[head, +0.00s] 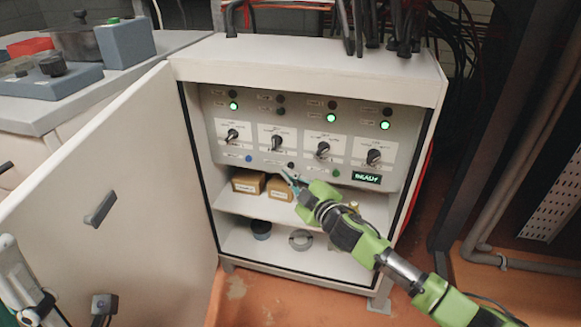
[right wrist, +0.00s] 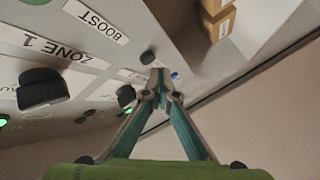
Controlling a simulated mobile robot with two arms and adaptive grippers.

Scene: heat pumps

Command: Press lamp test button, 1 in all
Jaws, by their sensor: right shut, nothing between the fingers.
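The control panel (head: 212,128) is inside the open cabinet. Its lower row has a blue button (head: 248,158), a black button (head: 291,165) and a green button (head: 336,173). Their small labels are unreadable in the head view. In the right wrist view, the black button (right wrist: 148,57) and blue button (right wrist: 175,76) show close to the fingertips. My right gripper (head: 286,173) is shut and empty, just below the black button; its closed tips (right wrist: 158,72) also show in the wrist view. I cannot tell whether they touch the panel.
The cabinet door (head: 120,190) stands open on the left. Several rotary knobs (head: 323,149) and lamps sit above the buttons, with some lamps lit green. A display (head: 367,178) glows at right. Cardboard boxes (head: 249,181) stand on the shelf below.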

